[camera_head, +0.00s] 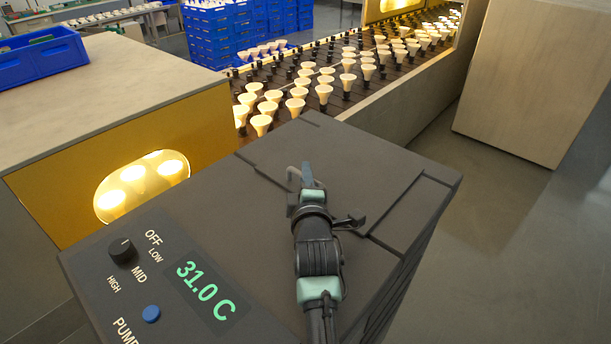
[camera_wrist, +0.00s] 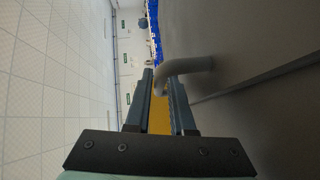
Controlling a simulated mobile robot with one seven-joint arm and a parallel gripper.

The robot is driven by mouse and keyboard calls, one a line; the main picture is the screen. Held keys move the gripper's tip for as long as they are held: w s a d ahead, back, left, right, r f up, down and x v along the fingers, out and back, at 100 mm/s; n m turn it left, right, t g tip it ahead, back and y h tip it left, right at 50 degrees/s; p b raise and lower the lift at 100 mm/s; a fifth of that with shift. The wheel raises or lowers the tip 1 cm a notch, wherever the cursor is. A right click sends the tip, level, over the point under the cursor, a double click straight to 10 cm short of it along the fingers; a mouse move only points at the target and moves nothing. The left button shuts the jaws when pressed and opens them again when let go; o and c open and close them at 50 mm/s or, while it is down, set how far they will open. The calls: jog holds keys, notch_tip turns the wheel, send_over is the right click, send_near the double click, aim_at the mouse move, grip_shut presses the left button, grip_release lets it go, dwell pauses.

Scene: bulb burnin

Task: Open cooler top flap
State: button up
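The cooler (camera_head: 215,205) is a dark grey box with a flat top and a front panel reading 31.0 C. Its top flap (camera_head: 355,165) lies flat, level with the top, outlined by seams. A curved grey handle (camera_head: 292,173) rises from the top near its middle; it also shows in the wrist view (camera_wrist: 188,65). My gripper (camera_head: 307,172) is over the cooler top at this handle. In the wrist view, the fingers (camera_wrist: 161,88) stand a narrow gap apart, with the handle's bent end filling the gap at the tips. Contact on both sides is partly hidden.
A conveyor (camera_head: 345,95) with many bulbs runs behind the cooler. A yellow-sided housing (camera_head: 60,190) with a lit window stands at the left, with a blue crate (camera_head: 40,62) on top. A pale cabinet (camera_head: 535,80) stands at the back right. The floor (camera_head: 500,240) to the right is clear.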

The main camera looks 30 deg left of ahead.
grip_shut()
dwell(1.2)
